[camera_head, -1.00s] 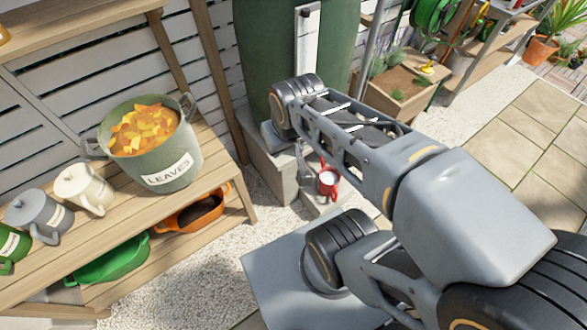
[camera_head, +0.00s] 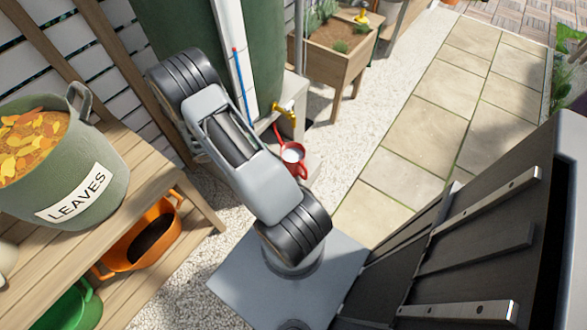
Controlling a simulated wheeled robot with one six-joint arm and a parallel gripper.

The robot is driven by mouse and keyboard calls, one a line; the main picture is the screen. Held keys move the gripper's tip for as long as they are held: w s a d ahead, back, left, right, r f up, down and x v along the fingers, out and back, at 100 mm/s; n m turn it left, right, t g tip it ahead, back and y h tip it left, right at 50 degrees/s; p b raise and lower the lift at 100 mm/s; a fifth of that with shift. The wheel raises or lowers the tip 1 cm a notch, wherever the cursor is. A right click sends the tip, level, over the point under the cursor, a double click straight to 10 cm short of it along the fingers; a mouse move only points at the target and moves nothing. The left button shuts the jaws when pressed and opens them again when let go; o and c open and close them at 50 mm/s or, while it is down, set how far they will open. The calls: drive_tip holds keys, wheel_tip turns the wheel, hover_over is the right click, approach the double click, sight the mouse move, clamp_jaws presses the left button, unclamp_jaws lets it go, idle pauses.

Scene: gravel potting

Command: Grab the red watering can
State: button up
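The red watering can (camera_head: 301,171) stands low beside the green water barrel (camera_head: 248,55), under a brass tap (camera_head: 284,111). Its round opening faces up and shows a pale inside. Nothing visible touches the can.
A wooden shelf at left holds a LEAVES bucket (camera_head: 84,190) on top, with an orange container (camera_head: 142,238) and a green one (camera_head: 74,312) below. A wooden planter (camera_head: 330,62) stands behind the can. The paved path (camera_head: 431,115) to the right is clear.

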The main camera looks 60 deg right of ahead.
drive_tip(key=s+d+f+n+h+b, duration=0.1)
drive_tip(key=f+n+b, duration=0.15)
drive_tip(key=f, duration=0.35)
drive_tip(key=s+d+f+n+t+h+b, duration=0.1)
drive_tip(key=f+n, duration=0.2)
drive_tip(key=f, duration=0.3)
drive_tip(key=s+d+f+n+h+b, duration=0.1)
drive_tip(key=d+f+n, duration=0.1)
drive_tip(key=f, duration=0.4)
drive_tip(key=n+t+h+b, duration=0.1)
drive_tip(key=n+t+b, duration=0.15)
drive_tip(key=n, duration=0.35)
approach(304, 167)
drive_tip(key=shift+h, duration=0.3)
drive_tip(key=shift+w+f+b+x, duration=0.1)
drive_tip(key=shift+f+b+x, duration=0.4)
drive_tip(key=shift+x, duration=1.25)
drive_tip(key=shift+w+f+b+x, duration=0.1)
drive_tip(key=shift+b+x, duration=0.75)
drive_tip(key=shift+x, duration=0.85)
drive_tip(key=shift+f+b+x, duration=0.35)
drive_tip(key=shift+b+x, duration=0.35)
drive_tip(key=shift+x, duration=1.05)
drive_tip(key=shift+a, duration=0.1)
drive_tip(key=shift+c, duration=0.2)
clamp_jaws()
drive_tip(key=shift+r, duration=0.15)
